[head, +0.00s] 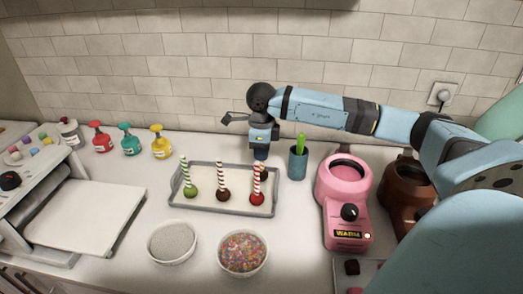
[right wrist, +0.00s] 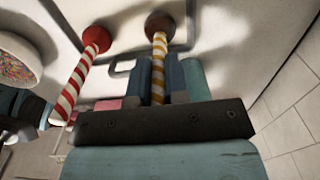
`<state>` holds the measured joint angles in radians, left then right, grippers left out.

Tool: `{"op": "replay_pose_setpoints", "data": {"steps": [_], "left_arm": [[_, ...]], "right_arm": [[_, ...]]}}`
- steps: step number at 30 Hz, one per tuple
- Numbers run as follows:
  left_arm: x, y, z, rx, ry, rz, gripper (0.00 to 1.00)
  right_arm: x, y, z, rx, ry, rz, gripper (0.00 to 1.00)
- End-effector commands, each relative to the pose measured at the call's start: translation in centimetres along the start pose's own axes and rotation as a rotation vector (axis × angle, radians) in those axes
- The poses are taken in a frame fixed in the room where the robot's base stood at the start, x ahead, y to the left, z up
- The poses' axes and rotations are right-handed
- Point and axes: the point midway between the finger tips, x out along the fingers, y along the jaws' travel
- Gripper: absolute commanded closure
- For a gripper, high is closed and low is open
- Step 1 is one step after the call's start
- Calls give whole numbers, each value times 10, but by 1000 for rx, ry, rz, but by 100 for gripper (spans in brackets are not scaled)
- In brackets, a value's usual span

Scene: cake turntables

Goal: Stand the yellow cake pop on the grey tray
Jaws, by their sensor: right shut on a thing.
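My right gripper (head: 262,152) is shut on the yellow-and-white striped stick of the yellow cake pop (right wrist: 159,42). The pop's brown ball points down, and in the head view it shows partly behind the red pop's stick at the back right of the grey tray (head: 225,211). I cannot tell whether the ball touches the tray. A green pop (head: 191,191), a brown pop (head: 223,194) and a red pop (head: 256,199) stand on the tray, sticks up. The red pop also shows in the right wrist view (right wrist: 97,38), beside the gripper. My left gripper is out of view.
A blue-grey cup (head: 297,165) with a green item stands right of the tray, close to the gripper. A pink melter (head: 343,190) and a brown melter (head: 403,200) stand further right. A white bowl (head: 172,243) and a sprinkle bowl (head: 243,254) sit in front. Coloured bottles (head: 130,142) stand back left.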

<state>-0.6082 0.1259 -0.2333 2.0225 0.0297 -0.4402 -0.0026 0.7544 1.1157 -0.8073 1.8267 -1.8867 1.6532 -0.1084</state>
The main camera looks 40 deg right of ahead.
Motion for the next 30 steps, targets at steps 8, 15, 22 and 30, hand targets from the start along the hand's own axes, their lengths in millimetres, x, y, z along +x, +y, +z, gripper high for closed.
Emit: {"op": "replay_pose_setpoints", "data": {"steps": [8,15,22,30], "left_arm": [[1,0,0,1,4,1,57],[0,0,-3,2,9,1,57],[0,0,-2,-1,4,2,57],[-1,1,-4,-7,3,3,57]], "right_arm": [[2,0,0,0,0,0,100],[2,0,0,0,0,0,56],[2,0,0,0,0,0,56],[-42,-1,1,0,-4,-3,56]]}}
